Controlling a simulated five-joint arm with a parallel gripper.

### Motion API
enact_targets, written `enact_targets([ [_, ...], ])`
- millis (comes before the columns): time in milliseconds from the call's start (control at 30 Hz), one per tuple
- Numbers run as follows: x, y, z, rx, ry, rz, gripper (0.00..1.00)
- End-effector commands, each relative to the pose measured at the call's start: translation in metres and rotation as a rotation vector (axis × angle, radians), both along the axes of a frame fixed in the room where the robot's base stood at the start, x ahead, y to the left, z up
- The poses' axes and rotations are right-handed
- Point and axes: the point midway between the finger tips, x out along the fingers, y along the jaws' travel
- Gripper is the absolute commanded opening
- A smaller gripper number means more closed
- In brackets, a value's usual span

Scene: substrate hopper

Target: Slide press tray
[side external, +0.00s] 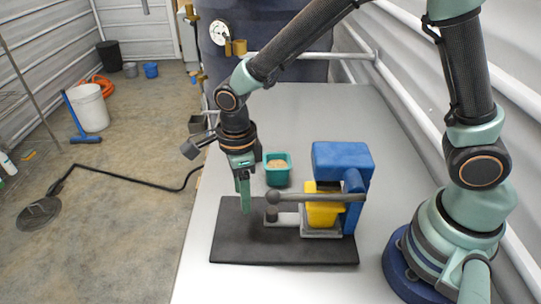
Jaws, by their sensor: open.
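A press (343,165) with a blue body and a yellow block (323,212) stands on a black mat (250,248). A grey press tray (288,219) sticks out to the left from under the yellow block, with a dark knob (271,214) at its left end. A grey lever (315,197) with a round ball end (273,197) lies across the front of the press, just above the tray. My gripper (246,207) points down over the mat's left part, left of the tray knob and apart from it. It is open and holds nothing visible; the gap between its fingers is hard to see from this side.
A teal cup (278,179) with tan grains stands behind the mat, close to my gripper's right. The grey table (330,115) is clear further back. A dark blue tank (255,42) and a wall rail border the table. The floor lies beyond the table's left edge.

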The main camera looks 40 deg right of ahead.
Motion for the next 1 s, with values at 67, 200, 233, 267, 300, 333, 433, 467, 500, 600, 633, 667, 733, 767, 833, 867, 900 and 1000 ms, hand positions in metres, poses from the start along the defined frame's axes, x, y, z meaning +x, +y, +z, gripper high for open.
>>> enact_targets([
  [67,-0.008,-0.007,0.001,0.0,-0.001,-0.001,0.57],
  [200,-0.02,-0.02,0.001,0.001,0.0,0.0,0.57],
  [233,-0.023,-0.022,0.001,0.0,-0.001,0.0,0.57],
  [267,-0.026,-0.025,0.001,0.0,-0.001,-0.001,0.57],
  [300,-0.029,-0.029,0.001,0.0,-0.001,-0.001,0.57],
  [333,-0.032,-0.031,0.001,0.001,0.0,-0.001,0.57],
  [433,-0.041,-0.04,0.001,0.0,-0.001,0.0,0.57],
  [467,-0.044,-0.042,0.001,0.0,-0.001,0.0,0.57],
  [500,-0.044,-0.042,-0.006,-0.001,0.003,0.001,0.57],
  [600,-0.044,-0.042,-0.019,-0.001,0.004,0.002,0.57],
  [633,-0.044,-0.042,-0.023,-0.002,0.003,0.002,0.57],
  [667,-0.044,-0.042,-0.026,-0.001,0.004,0.002,0.57],
  [733,-0.044,-0.042,-0.033,-0.001,0.003,0.002,0.57],
  [767,-0.044,-0.042,-0.036,-0.001,0.003,0.002,0.57],
  [833,-0.043,-0.041,-0.041,0.0,0.001,0.002,0.57],
  [867,-0.043,-0.041,-0.043,0.0,0.001,0.002,0.57],
  [900,-0.043,-0.041,-0.045,0.0,0.001,0.002,0.57],
  [1000,-0.043,-0.041,-0.049,0.0,0.0,0.002,0.57],
])
